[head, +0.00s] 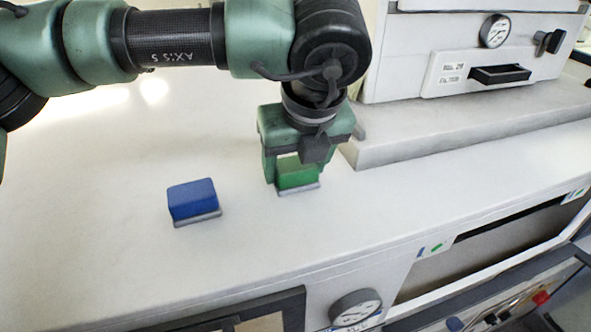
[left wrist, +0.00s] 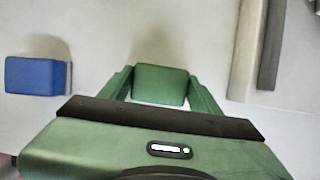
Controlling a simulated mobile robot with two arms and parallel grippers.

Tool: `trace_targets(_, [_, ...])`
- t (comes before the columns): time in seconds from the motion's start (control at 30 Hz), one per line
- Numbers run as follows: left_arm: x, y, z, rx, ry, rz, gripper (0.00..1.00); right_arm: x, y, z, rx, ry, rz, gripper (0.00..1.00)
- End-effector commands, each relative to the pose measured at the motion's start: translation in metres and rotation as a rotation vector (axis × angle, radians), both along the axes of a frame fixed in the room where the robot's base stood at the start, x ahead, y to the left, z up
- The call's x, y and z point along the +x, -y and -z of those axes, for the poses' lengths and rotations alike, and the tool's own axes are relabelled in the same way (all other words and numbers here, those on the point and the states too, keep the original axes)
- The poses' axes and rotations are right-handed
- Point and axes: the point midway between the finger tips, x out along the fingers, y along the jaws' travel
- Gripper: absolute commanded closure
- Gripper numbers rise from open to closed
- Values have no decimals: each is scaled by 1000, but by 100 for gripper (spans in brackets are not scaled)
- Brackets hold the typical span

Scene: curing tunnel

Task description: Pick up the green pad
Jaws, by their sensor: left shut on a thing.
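The green pad (head: 296,176) is a small block with a grey base, on the white counter in the head view. My left gripper (head: 297,172) points down over it and is shut on it, with a finger on each side. In the left wrist view the green pad (left wrist: 160,85) sits between the two green fingers of my left gripper (left wrist: 160,88). The pad appears at counter level; I cannot tell whether it is clear of the surface. My right gripper is not in view.
A blue pad (head: 193,201) with a grey base lies on the counter to the left. A white machine (head: 410,70) with a gauge and a dark handle stands on a raised ledge at the right. The counter (head: 110,240) is clear at the left and front.

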Motion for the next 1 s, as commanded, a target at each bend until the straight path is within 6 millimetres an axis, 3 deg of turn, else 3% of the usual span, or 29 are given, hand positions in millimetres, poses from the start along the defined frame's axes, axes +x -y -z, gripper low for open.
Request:
trace_targets(0.17, [0,0,-2,-1,1,-1,78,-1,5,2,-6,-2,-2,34])
trace_targets(0.37, [1,0,-20,-3,4,-3,78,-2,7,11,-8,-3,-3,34])
trace_targets(0.53, [0,1,-57,-5,5,-3,78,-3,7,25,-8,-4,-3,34])
trace_targets(0.73, [0,1,-120,-6,5,-4,78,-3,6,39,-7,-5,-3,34])
trace_targets(1.0, [0,1,-181,-2,3,-1,78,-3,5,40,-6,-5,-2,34])
